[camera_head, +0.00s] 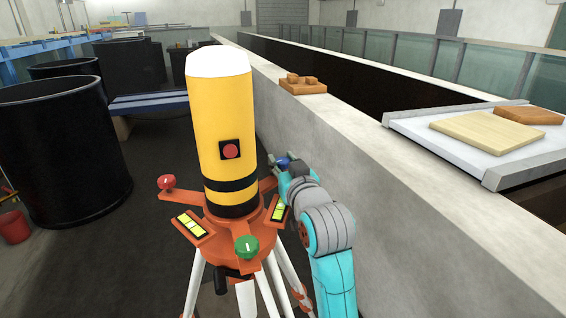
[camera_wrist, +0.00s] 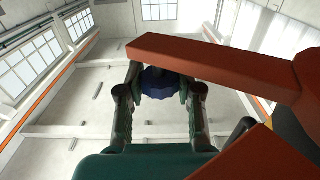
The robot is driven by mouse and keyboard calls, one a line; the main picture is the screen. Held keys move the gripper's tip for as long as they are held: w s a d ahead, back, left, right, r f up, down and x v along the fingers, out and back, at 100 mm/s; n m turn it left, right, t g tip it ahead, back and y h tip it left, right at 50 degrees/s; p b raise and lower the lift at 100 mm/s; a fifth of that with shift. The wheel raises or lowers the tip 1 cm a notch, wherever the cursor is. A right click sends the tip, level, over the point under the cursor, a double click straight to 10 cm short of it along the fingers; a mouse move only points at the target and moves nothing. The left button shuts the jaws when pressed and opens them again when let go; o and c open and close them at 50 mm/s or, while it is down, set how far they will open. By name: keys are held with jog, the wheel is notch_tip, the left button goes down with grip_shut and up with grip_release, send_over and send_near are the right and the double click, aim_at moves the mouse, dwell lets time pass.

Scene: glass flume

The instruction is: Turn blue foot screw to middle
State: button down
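The blue foot screw (camera_head: 282,161) shows as a small blue knob at the right of the orange tripod head, partly hidden by my gripper. My gripper (camera_head: 288,172) reaches it from the right, beside the concrete wall. In the wrist view, the scalloped blue knob (camera_wrist: 160,84) sits between the two fingertips of my gripper (camera_wrist: 162,92), below an orange arm of the base. The fingertips lie close to both sides of the knob; I cannot tell whether they press on it. The yellow cylindrical instrument (camera_head: 222,125) stands upright on the orange base (camera_head: 236,238).
A red foot screw (camera_head: 166,182) and a green foot screw (camera_head: 246,247) are on the other base arms. Two yellow level vials (camera_head: 190,225) sit on the base. The concrete flume wall (camera_head: 400,220) runs close along the right. Black tubs (camera_head: 62,150) stand at the left.

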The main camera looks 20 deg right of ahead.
jog(key=shift+n+y, duration=0.3)
jog(key=shift+y, duration=0.2)
jog(key=n+y, duration=0.1)
jog(key=y, duration=0.1)
jog(key=shift+d+n+y, duration=0.15)
jog(key=shift+n+y, duration=0.25)
jog(key=n+g+y, duration=0.1)
jog(key=n+y, duration=0.1)
jog(key=y, duration=0.1)
jog(key=n+g+y, duration=0.2)
jog(key=n+y, duration=0.1)
jog(key=y, duration=0.1)
jog(key=shift+g, duration=0.3)
jog(key=n+g+y, duration=0.3)
jog(key=g+y, duration=0.1)
jog(key=shift+n, duration=0.3)
jog(key=shift+n+g+y, duration=0.6)
jog(key=shift+n+g, duration=0.3)
jog(key=shift+g, duration=0.4)
jog(key=shift+n+g+y, duration=0.6)
jog(key=shift+n+g, duration=0.3)
jog(key=shift+g, duration=0.4)
jog(key=shift+g, duration=0.3)
jog(key=c, duration=0.7)
grip_release()
jog(key=shift+c, duration=0.2)
